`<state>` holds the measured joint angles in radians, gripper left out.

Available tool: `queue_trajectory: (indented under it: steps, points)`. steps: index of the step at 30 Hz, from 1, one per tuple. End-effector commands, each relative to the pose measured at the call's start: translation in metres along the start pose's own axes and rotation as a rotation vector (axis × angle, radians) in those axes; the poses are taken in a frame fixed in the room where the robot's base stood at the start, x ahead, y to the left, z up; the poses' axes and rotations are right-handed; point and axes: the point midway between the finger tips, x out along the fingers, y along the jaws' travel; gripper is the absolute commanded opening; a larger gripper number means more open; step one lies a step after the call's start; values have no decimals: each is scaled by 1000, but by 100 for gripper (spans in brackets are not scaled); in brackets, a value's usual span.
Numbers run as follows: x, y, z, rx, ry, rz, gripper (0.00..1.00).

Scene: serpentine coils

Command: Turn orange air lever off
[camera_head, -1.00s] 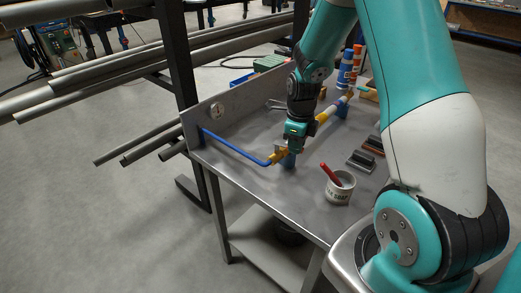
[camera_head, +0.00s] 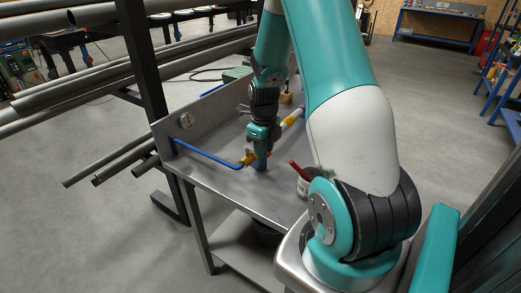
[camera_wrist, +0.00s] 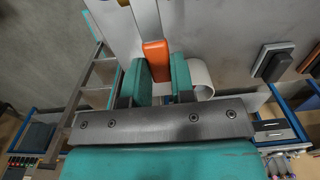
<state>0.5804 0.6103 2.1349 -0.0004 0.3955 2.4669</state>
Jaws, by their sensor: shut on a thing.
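The orange air lever (camera_wrist: 156,58) stands between the two teal fingers of my gripper (camera_wrist: 160,80) in the wrist view. The fingers are shut on it, and its upper end shows past them. In the head view my gripper (camera_head: 262,146) points down over the bench at the yellow-orange fitting (camera_head: 250,158) on the end of a blue pipe (camera_head: 212,156). There the lever itself is mostly hidden by the gripper.
Long grey pipes (camera_head: 110,75) jut from a dark rack post (camera_head: 148,95) at left.

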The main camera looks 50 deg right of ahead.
Motion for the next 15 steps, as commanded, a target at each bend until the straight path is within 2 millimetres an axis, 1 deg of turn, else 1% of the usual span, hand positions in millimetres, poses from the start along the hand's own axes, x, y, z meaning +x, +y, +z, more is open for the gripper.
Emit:
queue_trajectory:
  steps: [1,2,3,5,15]
  points:
    - [1,1,-4,8,12,4,0]
    - [1,1,-4,8,12,4,25]
    - [1,1,-3,8,11,3,35]
    - [1,1,-3,6,9,3,48]
    - [-2,0,0,2,2,0,49]
